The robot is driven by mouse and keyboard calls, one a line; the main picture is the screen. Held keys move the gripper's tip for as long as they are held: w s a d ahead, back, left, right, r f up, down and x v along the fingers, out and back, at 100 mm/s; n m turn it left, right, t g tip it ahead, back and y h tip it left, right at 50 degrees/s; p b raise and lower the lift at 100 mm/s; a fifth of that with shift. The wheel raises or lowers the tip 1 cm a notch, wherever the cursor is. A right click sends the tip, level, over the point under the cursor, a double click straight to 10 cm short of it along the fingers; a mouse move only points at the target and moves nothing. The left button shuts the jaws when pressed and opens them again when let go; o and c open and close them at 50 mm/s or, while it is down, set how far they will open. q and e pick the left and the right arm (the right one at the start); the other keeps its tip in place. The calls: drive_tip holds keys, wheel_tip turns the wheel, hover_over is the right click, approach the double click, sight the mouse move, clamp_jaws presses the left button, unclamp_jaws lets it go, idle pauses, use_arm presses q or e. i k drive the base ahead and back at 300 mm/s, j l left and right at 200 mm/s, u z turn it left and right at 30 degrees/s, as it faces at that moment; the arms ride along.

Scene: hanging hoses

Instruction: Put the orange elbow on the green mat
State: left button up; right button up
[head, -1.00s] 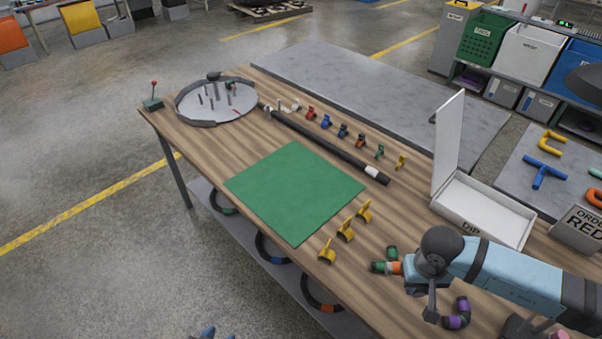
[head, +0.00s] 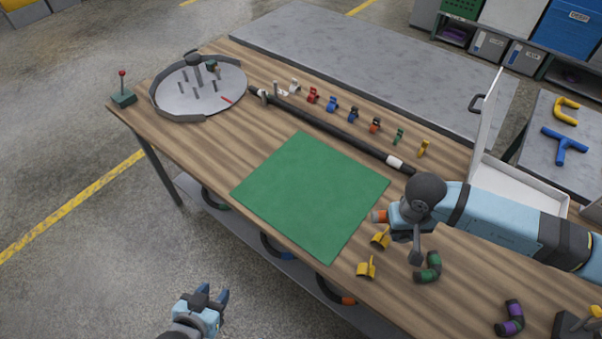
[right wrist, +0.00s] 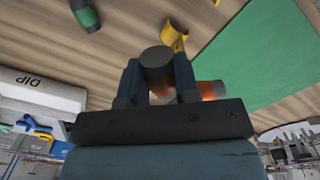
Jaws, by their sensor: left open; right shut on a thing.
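The orange elbow (head: 379,216), dark with an orange band, is held in my right gripper (head: 388,215), just off the right corner of the green mat (head: 312,192). In the right wrist view, the fingers (right wrist: 158,82) are shut on a dark end of the elbow, and its orange part (right wrist: 208,90) sticks out to the right toward the green mat (right wrist: 255,55). The arm hides part of the elbow in the head view. The mat is flat and bare. My left gripper (head: 212,298) is open and empty, off the table's front side.
Yellow clips (head: 367,268) stand between the mat and my right gripper's near side. A green elbow (head: 428,268) and a purple elbow (head: 513,318) lie to the right. A black hose (head: 330,128) and a row of coloured clips run behind the mat. A white box (head: 520,185) stands behind my right arm.

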sight(293, 175)
drive_tip(key=i+j, duration=0.25)
drive_tip(key=i+j+z, duration=0.1)
drive_tip(key=i+j, duration=0.2)
drive_tip(key=j, duration=0.15)
drive_tip(key=i+j, duration=0.25)
drive_tip(key=j, duration=0.15)
drive_tip(key=z, duration=0.05)
